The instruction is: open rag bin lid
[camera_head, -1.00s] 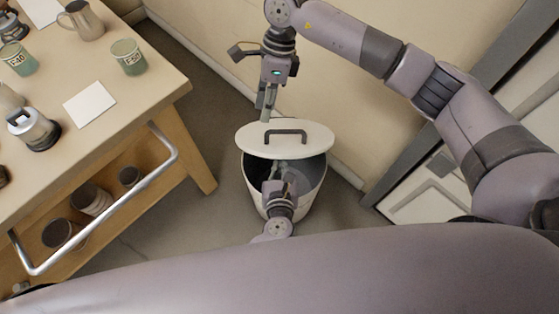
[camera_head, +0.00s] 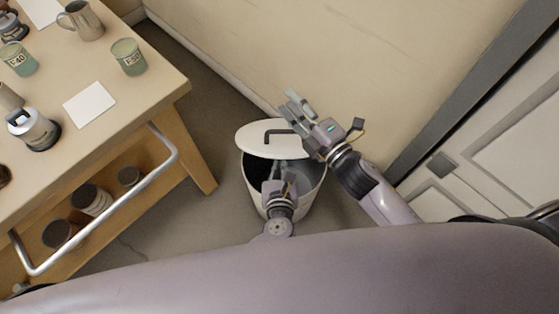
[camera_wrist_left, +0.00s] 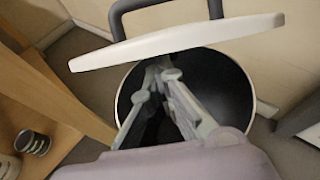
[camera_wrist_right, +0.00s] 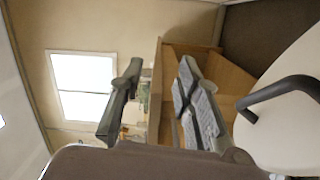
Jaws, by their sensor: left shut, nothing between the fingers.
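The rag bin (camera_head: 310,186) stands on the floor, its dark mouth partly uncovered at the near side. Its white lid (camera_head: 255,148) with a dark handle (camera_head: 268,133) sits raised at the far side of the mouth. The lid shows nearly edge-on in the left wrist view (camera_wrist_left: 180,42) and at the right in the right wrist view (camera_wrist_right: 290,125). My left gripper (camera_head: 279,166) is shut and empty at the mouth, its tips close under the lid; contact is unclear. My right gripper (camera_head: 290,104) is open and empty, above and beside the lid's right edge.
A wooden bench (camera_head: 140,97) with a metal rail (camera_head: 105,218) stands at the left, holding cups, a jug and jars. A wall rises behind the bin. A white cabinet door (camera_head: 500,160) is at the right. Floor is clear between bench and bin.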

